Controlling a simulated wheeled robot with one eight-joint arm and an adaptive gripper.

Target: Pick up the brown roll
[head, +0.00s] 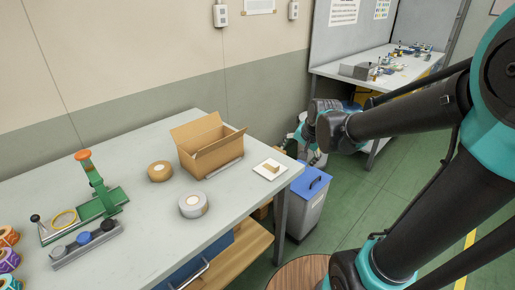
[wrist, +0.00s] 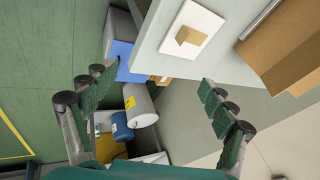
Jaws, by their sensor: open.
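The brown roll (head: 160,171) lies flat on the grey worktable (head: 150,225), left of the open cardboard box and behind a grey-white roll (head: 193,205). In the head view my gripper (head: 312,150) is at the right, past the table's right end and well apart from the brown roll. In the wrist view my gripper (wrist: 160,105) has its two fingers spread wide with nothing between them. The brown roll does not show in the wrist view.
An open cardboard box (head: 208,147) stands near the table's right end, beside a small tan block on a white plate (head: 260,172). A green hand tool (head: 95,185) stands at left. A blue-lidded bin (head: 308,195) is on the floor by the table's end.

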